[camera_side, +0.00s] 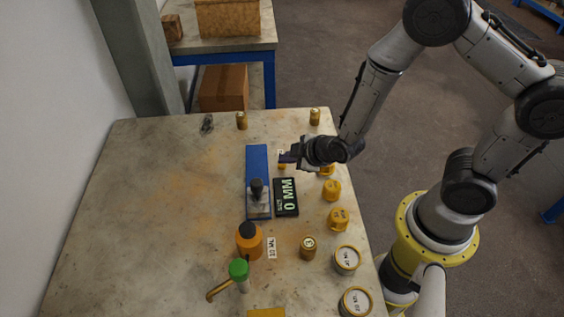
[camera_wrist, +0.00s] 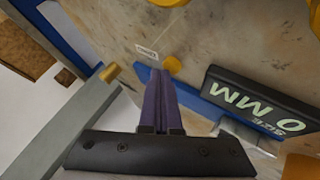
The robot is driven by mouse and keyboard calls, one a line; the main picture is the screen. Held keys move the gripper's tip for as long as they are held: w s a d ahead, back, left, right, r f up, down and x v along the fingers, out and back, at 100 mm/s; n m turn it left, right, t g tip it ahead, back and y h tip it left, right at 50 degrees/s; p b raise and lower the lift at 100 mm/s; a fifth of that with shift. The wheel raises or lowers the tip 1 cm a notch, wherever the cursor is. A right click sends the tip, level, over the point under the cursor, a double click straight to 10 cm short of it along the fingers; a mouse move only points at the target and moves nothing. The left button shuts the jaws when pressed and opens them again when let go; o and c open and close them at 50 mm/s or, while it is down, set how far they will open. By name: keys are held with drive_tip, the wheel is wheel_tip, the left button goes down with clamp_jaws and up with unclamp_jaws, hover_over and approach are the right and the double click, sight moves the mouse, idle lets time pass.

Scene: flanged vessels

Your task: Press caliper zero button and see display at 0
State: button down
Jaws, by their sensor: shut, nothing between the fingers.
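The black display (camera_side: 286,197) on the table reads 0 MM in pale green. It also shows in the wrist view (camera_wrist: 262,101), turned nearly upside down. The blue caliper base (camera_side: 256,160) lies to its left, with a grey slider and dark knob (camera_side: 257,187) at its near end. My gripper (camera_side: 284,157) is just beyond the display, right of the blue base. Its purple fingers (camera_wrist: 158,73) are together and empty. A small yellow round piece (camera_wrist: 172,65), likely the zero button, shows right by the fingertips; I cannot tell whether they touch it.
A small white label (camera_wrist: 147,50) lies near the fingertips. Yellow containers (camera_side: 332,190) line the table's right side. An orange bottle (camera_side: 249,243) and a green-topped tool (camera_side: 238,270) stand near the front. Brass cylinders (camera_side: 241,120) stand at the back. The table's left side is clear.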

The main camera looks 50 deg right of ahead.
drive_tip(key=shift+r, duration=0.85)
drive_tip(key=shift+r, duration=2.55)
